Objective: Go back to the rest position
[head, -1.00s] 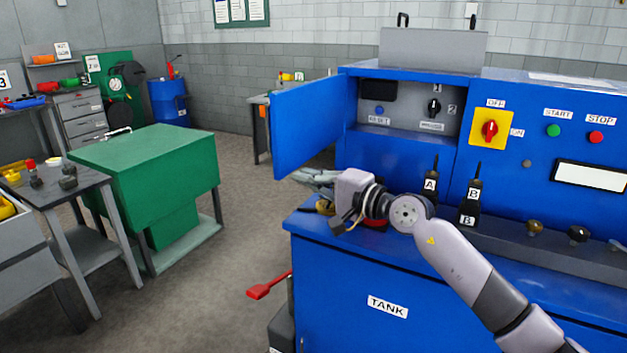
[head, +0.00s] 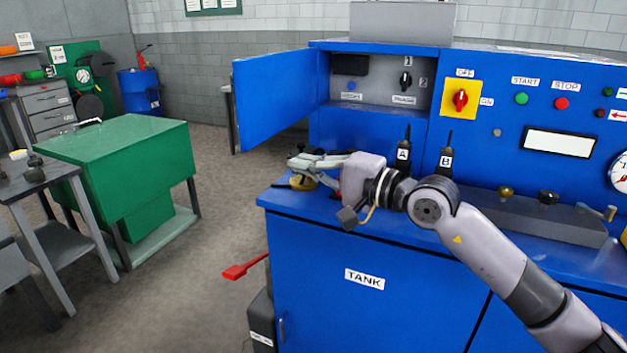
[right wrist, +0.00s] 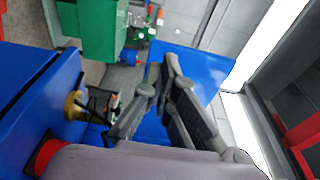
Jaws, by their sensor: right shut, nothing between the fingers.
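My right gripper (head: 296,163) is shut and empty in the head view. It points left above the left end of the blue machine's ledge (head: 275,196), with the open blue door (head: 272,98) above it to the left. In the right wrist view its grey fingers (right wrist: 168,64) come together at the tips with nothing between them. The blue door panel (right wrist: 205,68) shows behind them. My left gripper is in neither view.
A yellow-brown round part (head: 304,182) sits on the ledge under my right gripper. Black handsets A (head: 404,150) and B (head: 446,160) stand behind my arm. A green cabinet (head: 125,150) stands left, across open floor. A red lever (head: 243,268) sticks out low.

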